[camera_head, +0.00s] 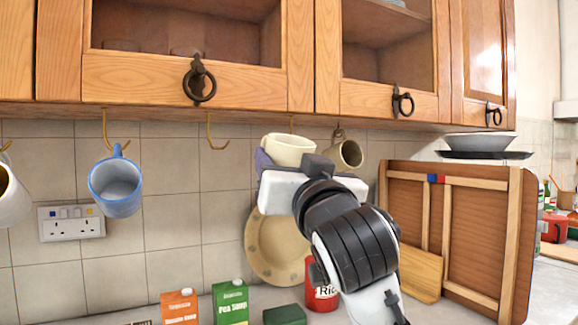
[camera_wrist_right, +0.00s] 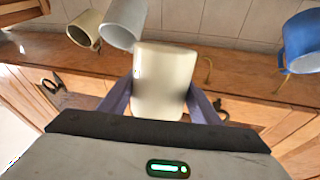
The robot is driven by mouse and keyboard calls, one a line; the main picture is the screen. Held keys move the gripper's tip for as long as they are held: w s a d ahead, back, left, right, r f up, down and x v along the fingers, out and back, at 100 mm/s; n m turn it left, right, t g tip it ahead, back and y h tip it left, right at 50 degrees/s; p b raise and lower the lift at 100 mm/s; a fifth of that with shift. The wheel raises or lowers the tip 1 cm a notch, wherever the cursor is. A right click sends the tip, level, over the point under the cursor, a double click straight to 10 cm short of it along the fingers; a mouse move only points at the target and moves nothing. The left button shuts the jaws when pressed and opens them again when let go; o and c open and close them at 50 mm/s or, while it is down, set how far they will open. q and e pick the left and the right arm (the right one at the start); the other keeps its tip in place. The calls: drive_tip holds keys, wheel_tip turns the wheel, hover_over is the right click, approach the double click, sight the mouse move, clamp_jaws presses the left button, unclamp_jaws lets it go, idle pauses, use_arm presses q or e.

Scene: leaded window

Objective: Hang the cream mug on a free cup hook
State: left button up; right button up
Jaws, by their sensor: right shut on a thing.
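The cream mug (camera_head: 290,148) is in my right gripper (camera_head: 285,165), just below the cabinet's underside. In the right wrist view the mug (camera_wrist_right: 165,85) sits between the two purple fingers of the right gripper (camera_wrist_right: 163,100), which is shut on it. Its handle cannot be made out. A bare brass cup hook (camera_head: 213,132) hangs to the mug's left, apart from it. That hook also shows in the right wrist view (camera_wrist_right: 208,70), between the cream mug and a blue mug. My left gripper is out of view.
The blue mug (camera_head: 115,188), a white mug (camera_head: 12,198) and a tan mug (camera_head: 346,154) hang under the cabinet (camera_head: 140,75). A grey-white mug (camera_wrist_right: 124,22) is close beside the cream one. Cartons (camera_head: 230,302), a plate (camera_head: 272,250) and a wooden rack (camera_head: 480,230) stand below.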

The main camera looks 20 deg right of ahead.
drive_tip(key=shift+w+a+f+p+x, duration=0.3)
drive_tip(key=shift+a+f+p+x, duration=0.35)
drive_tip(key=shift+x, duration=3.8)
drive_tip(key=a+f+b, duration=0.1)
drive_tip(key=a, duration=0.5)
drive_tip(key=shift+s+a+f, duration=0.15)
drive_tip(key=shift+a+f, duration=0.05)
drive_tip(key=shift+a, duration=0.2)
drive_tip(key=o, duration=1.4)
drive_tip(key=shift+c, duration=0.2)
drive_tip(key=shift+f, duration=0.15)
